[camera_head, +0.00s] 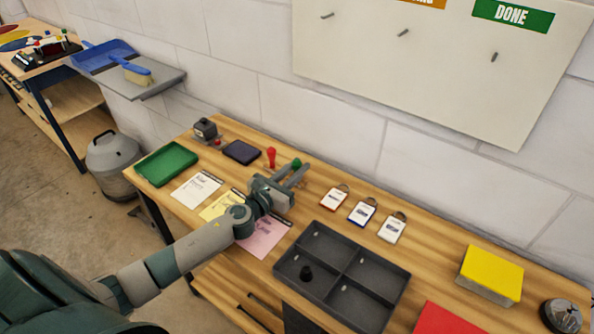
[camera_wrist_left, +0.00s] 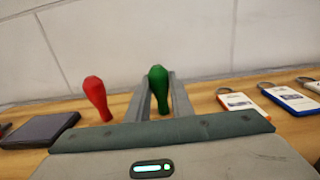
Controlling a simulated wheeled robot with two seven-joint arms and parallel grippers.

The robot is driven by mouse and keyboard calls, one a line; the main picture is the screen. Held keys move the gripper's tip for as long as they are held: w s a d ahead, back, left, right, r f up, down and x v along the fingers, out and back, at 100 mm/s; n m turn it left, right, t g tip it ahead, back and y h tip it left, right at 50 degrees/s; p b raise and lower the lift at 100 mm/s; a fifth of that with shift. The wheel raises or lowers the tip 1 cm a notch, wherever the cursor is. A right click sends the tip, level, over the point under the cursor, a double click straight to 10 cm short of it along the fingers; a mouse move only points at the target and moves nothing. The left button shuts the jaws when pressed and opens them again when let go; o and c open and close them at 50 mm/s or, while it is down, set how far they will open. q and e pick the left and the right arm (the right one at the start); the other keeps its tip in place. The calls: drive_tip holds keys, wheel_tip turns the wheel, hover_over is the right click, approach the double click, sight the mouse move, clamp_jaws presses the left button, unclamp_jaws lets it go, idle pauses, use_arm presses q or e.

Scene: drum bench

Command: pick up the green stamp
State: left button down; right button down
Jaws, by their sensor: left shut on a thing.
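The green stamp (camera_head: 296,163) stands on the wooden bench near the wall, mostly hidden by my gripper in the head view. In the left wrist view the green stamp (camera_wrist_left: 158,88) is upright, its rounded handle between the two fingers. My left gripper (camera_head: 300,173) reaches in from the left and is shut on the stamp; it also shows in the left wrist view (camera_wrist_left: 158,95). The stamp's base is hidden behind the gripper body. My right gripper is in neither view.
A red stamp (camera_head: 271,156) stands just left of the green one. A dark ink pad (camera_head: 241,151) lies further left. Several key tags, one of them red-edged (camera_head: 334,198), lie to the right. A grey divided tray (camera_head: 318,241) sits in front. Paper sheets lie left.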

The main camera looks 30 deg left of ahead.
sight(297, 160)
use_arm(q)
drive_tip(key=shift+r, duration=0.55)
wheel_tip(297, 160, up, 3)
drive_tip(key=shift+r+p, duration=0.1)
drive_tip(key=shift+p, duration=0.25)
drive_tip(key=s+d+r, duration=0.6)
drive_tip(key=d, duration=0.3)
drive_tip(key=shift+s+d+r, duration=0.25)
drive_tip(key=shift+d+r, duration=0.05)
drive_tip(key=shift+d, duration=0.1)
